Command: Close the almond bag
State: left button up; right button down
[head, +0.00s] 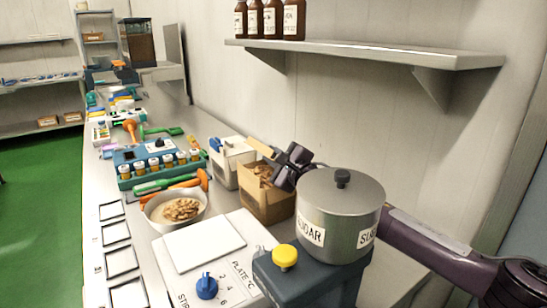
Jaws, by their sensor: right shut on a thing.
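The almond bag (265,206) is a brown, square paper bag on the bench, behind the sugar pot. Its top is open and almonds show inside. My right gripper (285,178) is at the bag's right upper edge, shut on that edge of the bag; the exact contact is small and dark. My right arm comes in from the right and passes behind the pot, which hides part of it. My left gripper is not in view.
The lidded metal sugar pot (335,208) stands on a dark unit with a yellow knob, just right of the bag. A white carton (230,162) stands close on the left. A bowl of nuts (166,215) and a white hot plate (207,245) are in front. A wall shelf (370,52) hangs above.

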aim_at(273, 156)
jog(key=c, duration=1.4)
grip_release()
jog(key=shift+s+d, duration=0.1)
jog(key=shift+d, duration=0.05)
jog(key=shift+s+d, duration=0.15)
jog(key=shift+s, duration=0.1)
jog(key=shift+b+v, duration=0.45)
jog(key=shift+v, duration=0.75)
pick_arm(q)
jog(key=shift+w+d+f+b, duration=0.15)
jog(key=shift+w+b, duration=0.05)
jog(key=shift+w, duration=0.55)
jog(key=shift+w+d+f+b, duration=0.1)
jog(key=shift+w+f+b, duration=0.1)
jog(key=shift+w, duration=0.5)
pick_arm(e)
jog(key=shift+v, duration=2.3)
